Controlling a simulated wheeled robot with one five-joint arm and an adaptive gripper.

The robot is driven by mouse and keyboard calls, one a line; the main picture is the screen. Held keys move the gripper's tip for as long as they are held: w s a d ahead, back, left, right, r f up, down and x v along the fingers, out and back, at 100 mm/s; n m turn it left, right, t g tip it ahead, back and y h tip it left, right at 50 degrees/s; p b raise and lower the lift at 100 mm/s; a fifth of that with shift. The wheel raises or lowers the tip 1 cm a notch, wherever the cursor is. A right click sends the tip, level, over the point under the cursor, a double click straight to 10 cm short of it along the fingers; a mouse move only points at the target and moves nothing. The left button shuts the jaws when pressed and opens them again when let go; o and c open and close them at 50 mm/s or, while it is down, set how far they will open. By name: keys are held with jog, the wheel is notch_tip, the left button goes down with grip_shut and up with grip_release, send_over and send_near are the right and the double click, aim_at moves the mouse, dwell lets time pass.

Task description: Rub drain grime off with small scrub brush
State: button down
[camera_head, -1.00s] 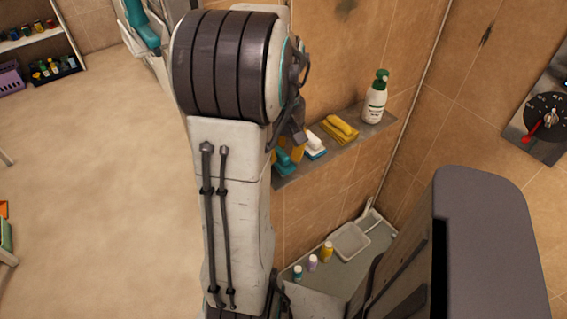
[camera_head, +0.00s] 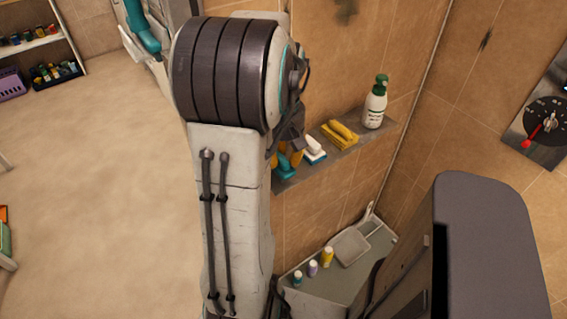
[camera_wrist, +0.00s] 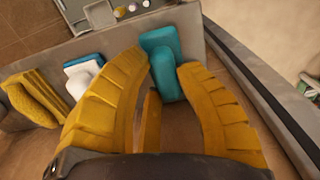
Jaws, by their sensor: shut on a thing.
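A teal brush-like thing (camera_wrist: 161,58) lies on the wall ledge; it also shows in the head view (camera_head: 288,167). My gripper (camera_wrist: 168,65), with ribbed yellow fingers, is shut on it, one finger on each side; it also shows in the head view (camera_head: 289,157). Beside it on the ledge is a white and blue brush (camera_head: 314,150), seen left of my fingers in the wrist view (camera_wrist: 82,76). A yellow brush or sponge (camera_head: 340,133) lies farther along. No drain can be made out in these frames.
The narrow ledge (camera_head: 360,145) also holds a white spray bottle with a green top (camera_head: 375,103). Below, a grey surface (camera_head: 335,285) bears a dustpan-like tray (camera_head: 351,247) and several small bottles (camera_head: 327,257). Open floor (camera_head: 100,180) lies at the left.

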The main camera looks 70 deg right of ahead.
jog(key=shift+r+p, duration=2.6)
jog(key=shift+r, duration=0.4)
jog(key=shift+a+f, duration=0.1)
jog(key=shift+a, duration=0.05)
